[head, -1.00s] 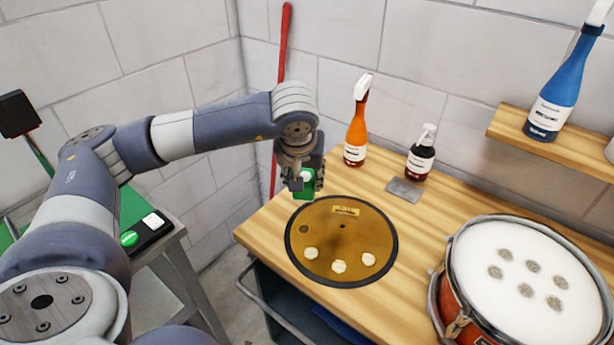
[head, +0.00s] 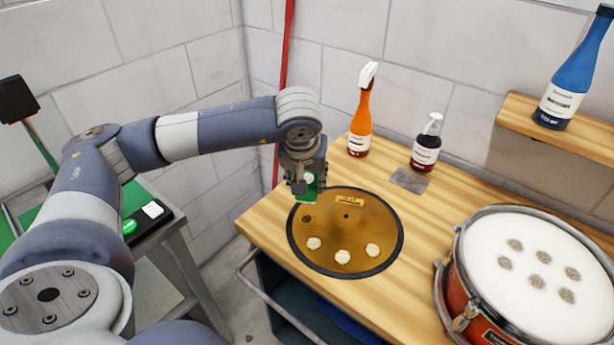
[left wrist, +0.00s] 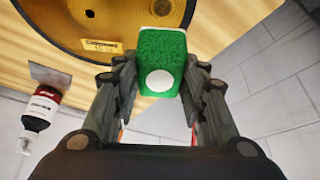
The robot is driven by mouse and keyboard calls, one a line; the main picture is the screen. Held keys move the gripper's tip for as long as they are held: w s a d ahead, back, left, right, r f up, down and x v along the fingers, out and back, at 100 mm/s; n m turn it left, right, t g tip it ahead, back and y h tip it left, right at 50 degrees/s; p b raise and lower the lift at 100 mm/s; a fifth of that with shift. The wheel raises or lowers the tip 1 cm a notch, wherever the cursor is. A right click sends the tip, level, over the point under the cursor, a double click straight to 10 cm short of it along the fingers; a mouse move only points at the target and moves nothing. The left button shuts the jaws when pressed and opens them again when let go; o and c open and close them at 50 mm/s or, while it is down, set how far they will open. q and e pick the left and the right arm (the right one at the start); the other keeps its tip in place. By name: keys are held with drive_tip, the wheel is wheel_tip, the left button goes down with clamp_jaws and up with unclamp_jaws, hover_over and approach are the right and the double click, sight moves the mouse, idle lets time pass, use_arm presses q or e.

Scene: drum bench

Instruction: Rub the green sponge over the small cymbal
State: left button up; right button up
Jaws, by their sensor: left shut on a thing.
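The small cymbal (head: 345,222) is a golden disc with a dark rim, lying on the wooden bench. Three pale round spots sit on its front part and a darker spot is at its left. My left gripper (head: 308,185) is shut on the green sponge (head: 310,192), held over the cymbal's back-left edge. In the left wrist view the green sponge (left wrist: 162,62) with a white round spot is between the fingers, and the cymbal (left wrist: 100,22) lies beyond it. Whether the sponge touches the cymbal I cannot tell. My right gripper is not in view.
An orange spray bottle (head: 359,122), a dark bottle (head: 426,146) and a grey square (head: 409,180) are at the bench's back. A red drum (head: 530,275) with several grey spots stands right. A shelf (head: 550,125) holds a blue bottle (head: 572,75).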

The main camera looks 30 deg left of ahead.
use_arm(q)
drive_tip(key=shift+f+b, duration=0.75)
drive_tip(key=shift+f, duration=0.25)
drive_tip(key=shift+f+b, duration=1.15)
drive_tip(key=shift+f, duration=0.05)
drive_tip(key=shift+f+b, duration=0.35)
drive_tip(key=shift+f, duration=0.05)
drive_tip(key=shift+f+b, duration=0.25)
drive_tip(key=shift+b, duration=0.1)
drive_tip(key=shift+f+b, duration=0.6)
drive_tip(key=shift+b, duration=0.05)
idle(1.0)
idle(0.3)
